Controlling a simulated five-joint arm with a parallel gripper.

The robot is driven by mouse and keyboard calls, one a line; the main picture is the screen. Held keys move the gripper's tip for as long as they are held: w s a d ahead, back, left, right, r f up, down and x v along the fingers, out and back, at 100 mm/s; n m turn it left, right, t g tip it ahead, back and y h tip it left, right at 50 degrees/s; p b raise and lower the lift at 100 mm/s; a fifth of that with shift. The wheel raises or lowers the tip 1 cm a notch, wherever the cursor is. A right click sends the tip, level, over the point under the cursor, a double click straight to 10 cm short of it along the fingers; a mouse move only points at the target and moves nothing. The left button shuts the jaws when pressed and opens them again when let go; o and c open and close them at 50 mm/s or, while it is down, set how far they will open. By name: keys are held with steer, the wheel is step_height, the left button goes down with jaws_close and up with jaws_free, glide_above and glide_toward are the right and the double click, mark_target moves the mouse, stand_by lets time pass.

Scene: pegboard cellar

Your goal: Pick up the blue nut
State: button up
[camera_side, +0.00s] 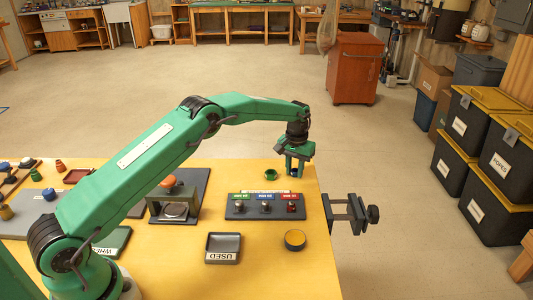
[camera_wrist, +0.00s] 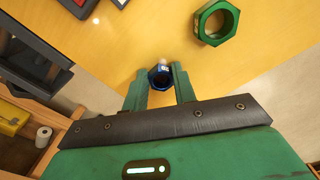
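The blue nut (camera_wrist: 160,78) shows in the wrist view, between the two fingertips of my gripper (camera_wrist: 160,80). The green fingers stand apart, one on each side of it, and I cannot tell whether they touch it. In the side view my gripper (camera_side: 295,171) points down at the far right corner of the yellow table, with a little blue visible between its fingers. A larger green nut (camera_wrist: 216,22) lies apart from the gripper; it also shows in the side view (camera_side: 271,175), left of my fingers.
A dark rack (camera_side: 265,206) with green, blue and red labels stands close in front. A tray marked USED (camera_side: 223,248) and a round orange-topped item (camera_side: 295,239) lie nearer. A vise (camera_side: 350,214) juts from the table's right edge. A black stand (camera_side: 178,198) is left.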

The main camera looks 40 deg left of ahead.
mark_target(295, 176)
steer(key=shift+r, duration=0.2)
steer(key=shift+c, duration=0.3)
steer(key=shift+r, duration=0.6)
step_height(295, 176, up, 3)
steer(key=shift+d+f, duration=0.1)
steer(key=s+d+r, duration=0.5)
steer(key=d+r, duration=0.1)
steer(key=d, duration=0.4)
steer(key=shift+s+r, duration=0.3)
steer(key=shift+s, duration=0.05)
steer(key=shift+s, duration=0.1)
steer(key=s+a, duration=0.5)
steer(key=s, duration=0.8)
steer(key=shift+s, duration=0.15)
steer(key=shift+f, duration=0.15)
